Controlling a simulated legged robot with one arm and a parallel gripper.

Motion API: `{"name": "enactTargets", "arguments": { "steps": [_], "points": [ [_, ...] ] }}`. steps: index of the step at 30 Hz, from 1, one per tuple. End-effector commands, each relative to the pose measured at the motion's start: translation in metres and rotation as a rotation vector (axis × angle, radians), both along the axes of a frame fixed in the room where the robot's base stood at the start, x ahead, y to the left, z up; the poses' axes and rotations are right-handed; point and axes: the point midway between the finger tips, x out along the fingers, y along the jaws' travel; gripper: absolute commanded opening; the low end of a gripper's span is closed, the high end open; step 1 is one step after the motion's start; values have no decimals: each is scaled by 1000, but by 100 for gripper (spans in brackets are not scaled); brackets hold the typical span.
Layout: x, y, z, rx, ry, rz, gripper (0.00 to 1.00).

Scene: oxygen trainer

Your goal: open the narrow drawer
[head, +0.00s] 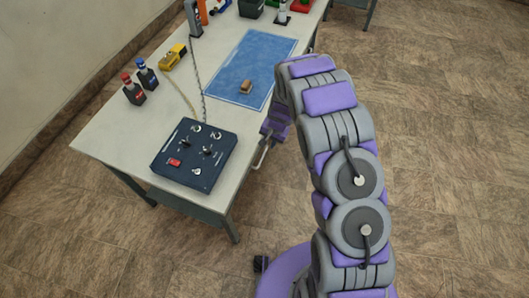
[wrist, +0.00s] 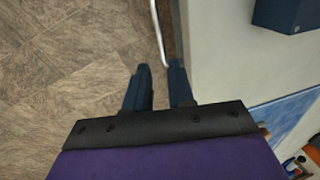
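A pale curved bar handle (head: 263,156) sticks out from the right edge of the white table, just below its top. The drawer front behind it cannot be made out from above. In the wrist view the handle (wrist: 157,32) runs down from the top edge and ends near my fingertips. My gripper (wrist: 160,66) is open, with two dark blue fingers apart and the handle's near end in line with the gap. Whether they touch is unclear. In the head view my gripper (head: 270,134) is beside the table edge, close to the handle, its fingertips hard to see.
The table (head: 115,135) carries a dark blue control box (head: 194,154) near the handle, a blue mat (head: 262,55) with a small brown block (head: 246,87), two dark bottles (head: 134,92) and a yellow device (head: 173,57). The tiled floor (head: 450,150) right of the table is clear.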

Motion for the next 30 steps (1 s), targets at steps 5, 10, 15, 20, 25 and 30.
{"name": "enactTargets", "arguments": {
  "steps": [5,10,15,20,25,30],
  "points": [
    [3,9,-34,-3,-2,3,23],
    [4,15,-62,-4,1,2,23],
    [4,18,-83,-4,2,2,23],
    [6,19,-91,-2,-1,2,23],
    [7,19,-92,-1,-2,2,23],
    [7,20,-93,-3,-3,2,22]
  ]
}}
